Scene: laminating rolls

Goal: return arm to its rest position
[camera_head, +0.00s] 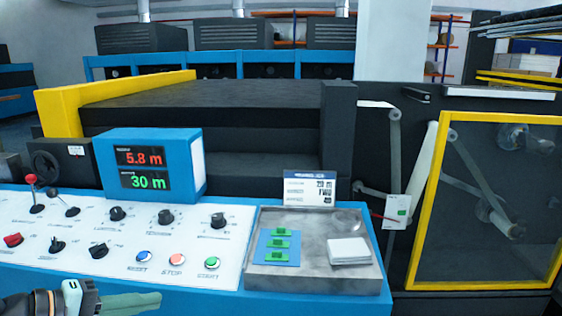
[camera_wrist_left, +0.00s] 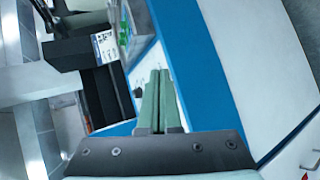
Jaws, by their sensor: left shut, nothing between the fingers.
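My left gripper (camera_head: 130,302) is at the bottom left of the head view, in front of the control panel's lower edge. Its green fingers point right, and they are shut with nothing between them. The same gripper (camera_wrist_left: 157,100) shows in the left wrist view, with its two fingers side by side. The white control panel (camera_head: 120,232) behind it carries knobs, a red-topped lever and a row of blue, red and green buttons. My right gripper is in neither view.
A blue display box (camera_head: 152,164) reads 5.8 m and 30 m. A metal tray (camera_head: 318,276) holds a blue card with green pieces and a white stack (camera_head: 349,251). A label card (camera_head: 308,188) stands behind it. A yellow-framed window (camera_head: 410,240) encloses rollers at the right.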

